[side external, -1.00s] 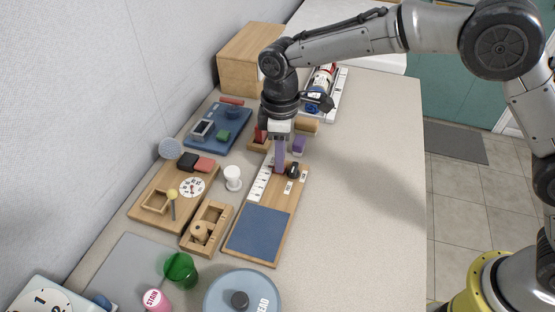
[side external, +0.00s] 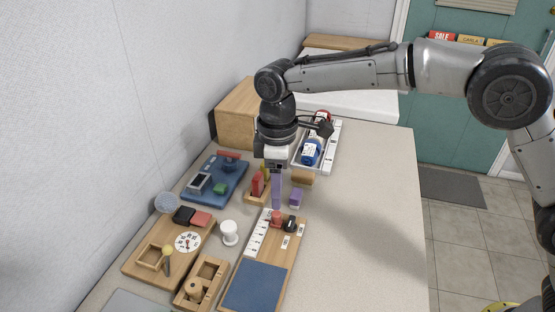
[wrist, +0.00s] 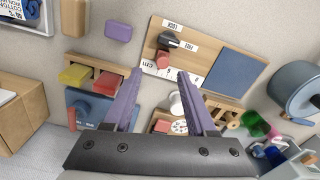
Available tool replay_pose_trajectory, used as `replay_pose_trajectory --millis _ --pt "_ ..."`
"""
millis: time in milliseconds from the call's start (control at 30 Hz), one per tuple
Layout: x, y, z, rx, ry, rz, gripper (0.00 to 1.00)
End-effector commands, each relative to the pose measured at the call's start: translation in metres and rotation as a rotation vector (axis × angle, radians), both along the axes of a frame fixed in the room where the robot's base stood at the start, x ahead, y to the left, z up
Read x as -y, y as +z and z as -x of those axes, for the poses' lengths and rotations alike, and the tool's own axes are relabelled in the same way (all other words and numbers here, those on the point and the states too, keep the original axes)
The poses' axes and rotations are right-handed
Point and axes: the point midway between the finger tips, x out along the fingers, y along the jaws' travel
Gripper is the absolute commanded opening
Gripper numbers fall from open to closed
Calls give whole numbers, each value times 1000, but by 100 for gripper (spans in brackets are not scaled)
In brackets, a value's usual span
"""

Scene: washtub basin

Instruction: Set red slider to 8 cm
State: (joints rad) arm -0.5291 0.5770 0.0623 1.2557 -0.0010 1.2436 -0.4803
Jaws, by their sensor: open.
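The red slider (side external: 277,217) sits near the far end of the wooden board (side external: 283,247), beside the white scale strip (side external: 257,236). The scale numbers are too small to read, so its exact setting cannot be told. The slider (wrist: 163,60) also shows in the wrist view, near the "cm" mark. A black knob (side external: 291,225) stands to its right, by labels reading LOCK and FREE in the wrist view. My gripper (wrist: 157,80) is open and empty, its purple fingers apart. In the side view its fingertips (side external: 276,206) appear just above and behind the slider.
A purple block (side external: 296,198) and a wooden block (side external: 302,178) lie behind the board. A wooden rack with a red block (side external: 258,184) stands close left of the fingers. A white spool (side external: 229,232) is left of the board. The counter at right is clear.

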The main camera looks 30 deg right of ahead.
Motion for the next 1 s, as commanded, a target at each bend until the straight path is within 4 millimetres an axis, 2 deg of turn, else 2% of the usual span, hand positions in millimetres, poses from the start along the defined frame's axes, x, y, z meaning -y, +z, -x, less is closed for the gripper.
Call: replay_pose_trajectory --millis 33,200,400,600,1000 --pt "0 13 -1 4 0 -2 57" --pt "0 46 -1 3 0 -1 57" --pt "0 71 -1 2 0 0 57" --pt "1 78 0 0 0 1 57" --pt "1 78 -1 1 -2 1 57"
